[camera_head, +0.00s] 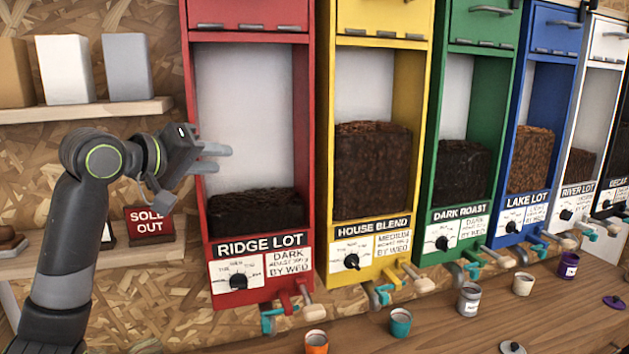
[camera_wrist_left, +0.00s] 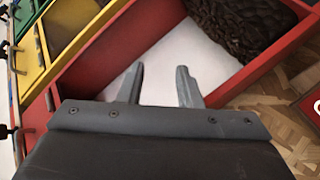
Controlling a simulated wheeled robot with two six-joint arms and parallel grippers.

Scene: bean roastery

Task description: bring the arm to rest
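My left arm comes in from the left in the head view. Its gripper (camera_head: 222,158) is in front of the left side of the red RIDGE LOT bin (camera_head: 188,110), above the bin's dark beans (camera_head: 258,208). In the left wrist view the two fingers of the left gripper (camera_wrist_left: 160,85) stand apart with nothing between them. Behind them the red bin (camera_wrist_left: 258,68) shows its pale window and dark beans (camera_wrist_left: 240,25). I cannot tell whether the gripper touches the bin. My right gripper is in neither view.
Yellow (camera_head: 422,100), green (camera_head: 492,120) and blue (camera_head: 563,110) bins stand to the right. Small cans, such as a teal one (camera_head: 400,323) and an orange one (camera_head: 316,342), stand on the counter below. Shelves with boxes (camera_head: 65,70) and a SOLD OUT sign (camera_head: 149,224) are at left.

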